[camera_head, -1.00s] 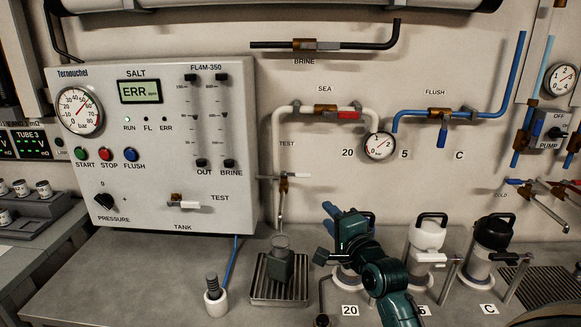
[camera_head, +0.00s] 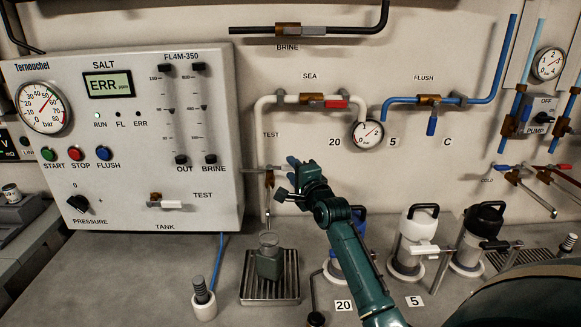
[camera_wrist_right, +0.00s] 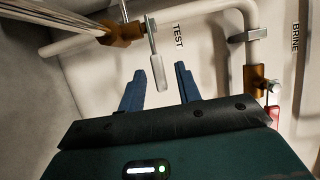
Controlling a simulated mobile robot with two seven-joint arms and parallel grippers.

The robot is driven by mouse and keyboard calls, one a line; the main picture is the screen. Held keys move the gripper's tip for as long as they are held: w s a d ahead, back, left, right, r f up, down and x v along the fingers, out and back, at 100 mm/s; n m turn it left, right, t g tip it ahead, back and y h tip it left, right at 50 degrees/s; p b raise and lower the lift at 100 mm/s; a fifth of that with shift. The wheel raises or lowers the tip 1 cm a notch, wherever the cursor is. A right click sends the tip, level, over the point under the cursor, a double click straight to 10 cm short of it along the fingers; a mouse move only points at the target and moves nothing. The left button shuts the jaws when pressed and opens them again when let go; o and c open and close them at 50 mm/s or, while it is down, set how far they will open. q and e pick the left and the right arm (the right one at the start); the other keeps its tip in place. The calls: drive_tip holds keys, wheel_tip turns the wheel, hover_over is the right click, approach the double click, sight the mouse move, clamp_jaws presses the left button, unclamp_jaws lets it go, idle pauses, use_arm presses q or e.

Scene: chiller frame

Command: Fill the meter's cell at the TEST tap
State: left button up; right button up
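The TEST tap (camera_head: 268,181) is a brass valve on a thin pipe under the TEST label, with its spout pointing down. Its silver lever (camera_wrist_right: 157,68) shows in the right wrist view. My right gripper (camera_head: 292,179) is at the lever. In the wrist view its blue fingers (camera_wrist_right: 160,82) are apart, with the lever's end in line with the gap between them; contact is not visible. A grey-green meter (camera_head: 269,264) with a small cup-like cell (camera_head: 268,240) on top stands on a grated drip tray (camera_head: 246,292), under the spout. The cell's contents cannot be made out. My left gripper is out of view.
A panel (camera_head: 140,232) with gauge, buttons and an "ERR" display stands left. A probe in a white holder (camera_head: 205,306) is left of the tray. Lidded bottles, one white (camera_head: 419,226) and one black (camera_head: 485,222), stand right.

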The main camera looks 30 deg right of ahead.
drive_tip(key=shift+w+d, duration=0.15)
drive_tip(key=shift+w, duration=0.85)
drive_tip(key=shift+c, duration=0.5)
clamp_jaws()
